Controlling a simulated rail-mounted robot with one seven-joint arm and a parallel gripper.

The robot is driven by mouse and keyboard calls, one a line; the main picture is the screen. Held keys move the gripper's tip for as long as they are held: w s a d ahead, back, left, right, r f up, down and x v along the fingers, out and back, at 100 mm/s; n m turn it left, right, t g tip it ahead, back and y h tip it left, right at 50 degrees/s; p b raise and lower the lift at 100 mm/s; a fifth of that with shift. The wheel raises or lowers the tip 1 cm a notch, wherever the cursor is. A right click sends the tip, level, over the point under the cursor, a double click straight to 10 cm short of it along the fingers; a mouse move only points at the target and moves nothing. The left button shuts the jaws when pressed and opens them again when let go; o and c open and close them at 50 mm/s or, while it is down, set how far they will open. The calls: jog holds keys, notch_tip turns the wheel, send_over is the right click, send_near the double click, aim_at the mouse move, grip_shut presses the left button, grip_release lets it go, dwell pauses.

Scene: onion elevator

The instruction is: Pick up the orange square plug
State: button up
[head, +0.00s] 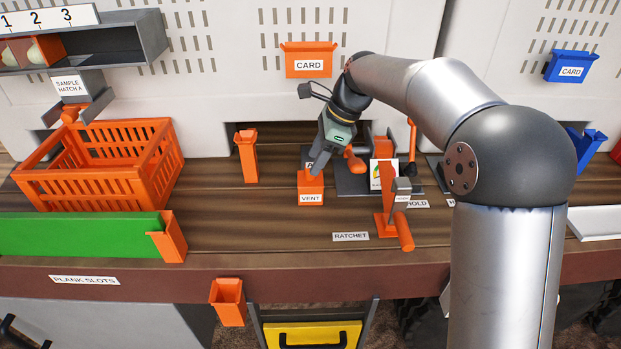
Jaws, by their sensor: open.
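An orange block (311,184) with a "VENT" label on its front stands on the brown wooden bench, near the middle of the head view. It is the squarest small orange piece here, but I cannot tell for sure whether it is the plug or a holder with the plug in it. My gripper (317,168) points down at the top of this block, with its jaws open. The fingertips overlap the block's top edge in the picture. I cannot tell whether they touch it or straddle part of it, and the gripper hides some of the top.
An orange ratchet lever (387,200) and a dark fixture with a white card (383,174) stand to the right. An orange post (246,156) and an orange crate (100,165) are to the left. The bench front has a green plank (80,235); bare wood lies between.

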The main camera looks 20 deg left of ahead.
aim_at(311, 165)
jog(key=x, duration=0.3)
jog(key=shift+s+a+f, duration=0.15)
jog(key=shift+c, duration=0.3)
jog(key=c, duration=1)
